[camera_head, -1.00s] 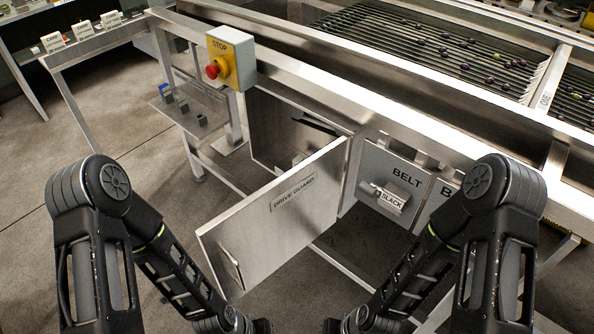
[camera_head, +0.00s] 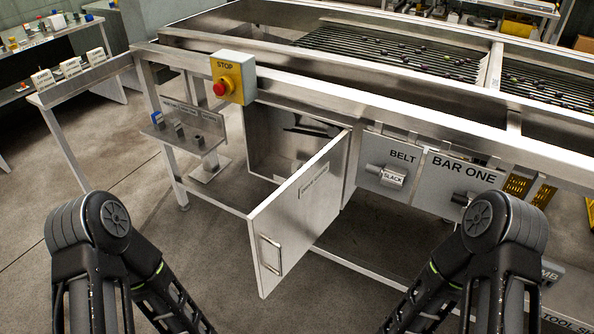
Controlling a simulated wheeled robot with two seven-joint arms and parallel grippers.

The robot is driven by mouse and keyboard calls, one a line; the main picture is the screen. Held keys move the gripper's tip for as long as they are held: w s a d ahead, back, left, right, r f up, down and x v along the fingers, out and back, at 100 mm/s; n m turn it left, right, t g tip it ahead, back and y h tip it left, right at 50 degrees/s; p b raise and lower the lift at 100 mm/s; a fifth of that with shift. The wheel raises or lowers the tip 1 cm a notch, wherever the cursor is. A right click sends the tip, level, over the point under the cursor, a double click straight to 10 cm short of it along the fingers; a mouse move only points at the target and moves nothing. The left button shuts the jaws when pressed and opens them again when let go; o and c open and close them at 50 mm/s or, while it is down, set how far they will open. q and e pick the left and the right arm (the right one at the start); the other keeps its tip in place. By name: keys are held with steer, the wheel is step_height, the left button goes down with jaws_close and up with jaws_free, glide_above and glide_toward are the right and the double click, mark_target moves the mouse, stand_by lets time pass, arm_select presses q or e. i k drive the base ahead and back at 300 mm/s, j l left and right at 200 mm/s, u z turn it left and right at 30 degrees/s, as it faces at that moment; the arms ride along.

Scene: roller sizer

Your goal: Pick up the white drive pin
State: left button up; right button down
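I cannot make out a white drive pin for certain in the head view. My two arms reach down at the lower left and lower right, and both grippers are below the picture's edge.
The drive guard door juts toward me, with a handle (camera_head: 270,254). A yellow stop box (camera_head: 233,78) with a red button is on the frame. Belt (camera_head: 389,172) and bar one (camera_head: 462,180) panels stand right of the cabinet. Floor at left is open.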

mark_target(296, 165)
steer(key=i+j, duration=0.1)
steer(key=j, duration=0.7)
steer(key=i+j+z, duration=0.15)
steer(key=j, duration=0.6)
steer(key=i+j+z, duration=0.1)
steer(key=i+j, duration=0.55)
steer(key=i+j+z, duration=0.1)
steer(key=i+j, duration=0.55)
steer(key=j, duration=0.1)
